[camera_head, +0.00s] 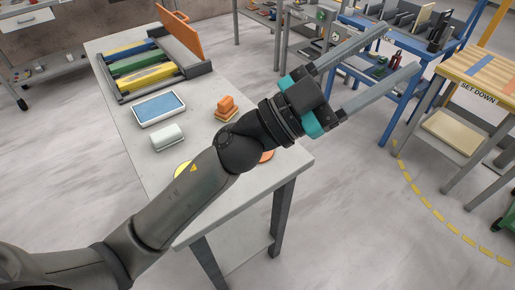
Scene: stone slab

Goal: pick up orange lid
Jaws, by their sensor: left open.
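An orange lid (181,34), a flat panel with a handle at its top, stands tilted upright along the back right of a grey case (197,70) on the grey table. Whether it is hinged to the case I cannot tell. My left gripper (401,47) is open and empty, its two long fingers spread and pointing to the upper right. It is well to the right of the lid, past the table's right edge in the picture. My left arm crosses over the near part of the table. My right gripper is not in view.
On the table (212,92) are yellow, green and blue bars (137,64), a blue-topped tray (159,108), a white block (167,137), an orange stepped piece (226,109) and a partly hidden orange disc (267,156). A blue workbench (374,78) and wooden-topped stand (484,70) are right.

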